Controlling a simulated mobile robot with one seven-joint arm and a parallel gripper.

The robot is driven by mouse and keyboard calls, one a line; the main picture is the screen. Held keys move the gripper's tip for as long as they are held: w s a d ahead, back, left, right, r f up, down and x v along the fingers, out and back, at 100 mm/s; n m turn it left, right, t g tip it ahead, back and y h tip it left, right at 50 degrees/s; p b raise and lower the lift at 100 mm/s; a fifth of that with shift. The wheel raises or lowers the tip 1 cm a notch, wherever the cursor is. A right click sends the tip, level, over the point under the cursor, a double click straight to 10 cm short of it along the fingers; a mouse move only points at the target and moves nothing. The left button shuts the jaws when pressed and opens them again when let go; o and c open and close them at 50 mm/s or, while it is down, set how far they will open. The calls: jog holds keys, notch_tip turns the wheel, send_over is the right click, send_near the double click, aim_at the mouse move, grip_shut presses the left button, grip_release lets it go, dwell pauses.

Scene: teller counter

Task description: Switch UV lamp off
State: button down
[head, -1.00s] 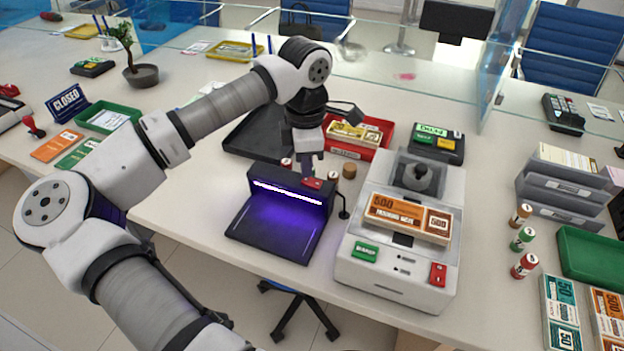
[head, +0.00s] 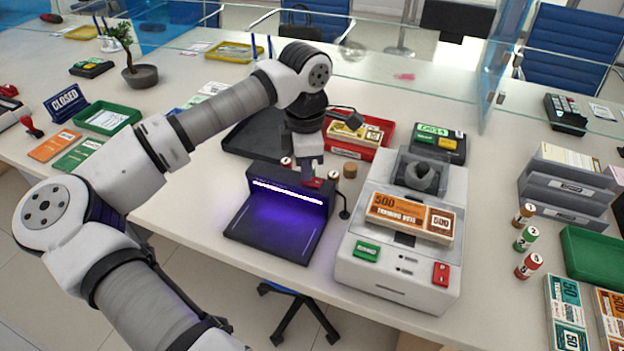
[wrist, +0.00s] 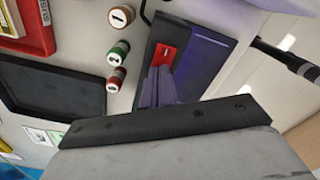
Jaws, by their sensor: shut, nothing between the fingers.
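The UV lamp (head: 264,228) is a black unit on the counter, with a bright white-violet tube under its hood and a purple glow on its base. The lamp is lit. Its red switch (wrist: 164,56) sits on top of the hood, at the right end in the head view. My gripper (wrist: 160,72) is shut and empty, with its fingertips right by the red switch. I cannot tell whether they touch it. In the head view my gripper (head: 308,176) points down over the hood's right end and partly hides the switch.
A grey note-counting machine (head: 400,258) with a bundle of orange notes stands close to the right. Small numbered rolls (wrist: 121,17) stand behind the lamp. A black tray (wrist: 62,88) and a red tray (head: 372,150) lie farther back.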

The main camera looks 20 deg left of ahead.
jog(key=shift+f, duration=0.2)
jog(key=shift+r, duration=0.1)
jog(key=shift+r+p, duration=1.65)
jog(key=shift+r, duration=1.8)
